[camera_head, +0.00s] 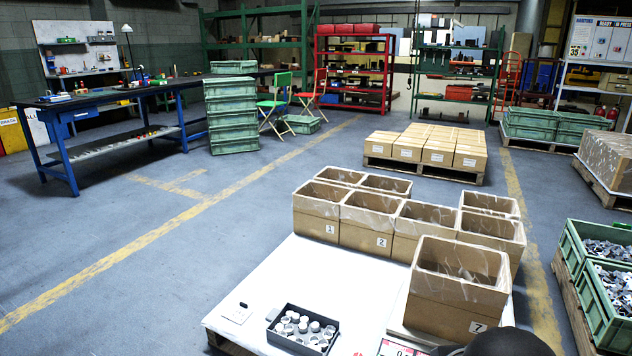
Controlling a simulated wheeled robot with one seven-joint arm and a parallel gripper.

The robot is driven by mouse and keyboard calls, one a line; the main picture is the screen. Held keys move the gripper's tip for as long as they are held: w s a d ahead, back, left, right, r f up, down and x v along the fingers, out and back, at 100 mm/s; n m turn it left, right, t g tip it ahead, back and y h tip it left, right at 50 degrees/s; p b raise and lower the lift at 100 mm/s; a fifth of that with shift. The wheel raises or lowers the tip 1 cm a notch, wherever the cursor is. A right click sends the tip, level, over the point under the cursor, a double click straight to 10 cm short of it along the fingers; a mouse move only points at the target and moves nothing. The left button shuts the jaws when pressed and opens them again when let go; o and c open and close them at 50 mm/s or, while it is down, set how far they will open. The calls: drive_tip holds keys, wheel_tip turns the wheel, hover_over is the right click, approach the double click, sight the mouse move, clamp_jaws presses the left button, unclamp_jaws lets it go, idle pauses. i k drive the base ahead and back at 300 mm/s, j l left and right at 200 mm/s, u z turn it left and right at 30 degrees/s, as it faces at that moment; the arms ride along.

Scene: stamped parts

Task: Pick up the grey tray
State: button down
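The dark grey tray (335,338) sits at the front of the white table top, near the bottom middle of the head view. It is rectangular and holds several white and grey cylindrical parts. A small light grey piece shows at its left rim. A dark rounded shape at the bottom edge, right of the middle, looks like part of my arm. My gripper's fingers do not show, so their place relative to the tray is hidden.
Open cardboard boxes, some numbered, stand behind and right of the tray; the box marked 7 (455,306) is nearest. A scale with a red display (398,347) lies right of the tray. A white card (237,312) lies left. Green crates (600,312) of metal parts stand far right.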

sight(302, 330)
drive_tip(key=i+j+u, duration=0.1)
drive_tip(key=i+j, duration=0.25)
drive_tip(key=i+j+u, duration=0.1)
drive_tip(key=i+j, duration=0.2)
drive_tip(key=i, duration=0.25)
drive_tip(key=i+j+u, duration=0.15)
drive_tip(key=i+j, duration=0.15)
drive_tip(key=i, duration=0.15)
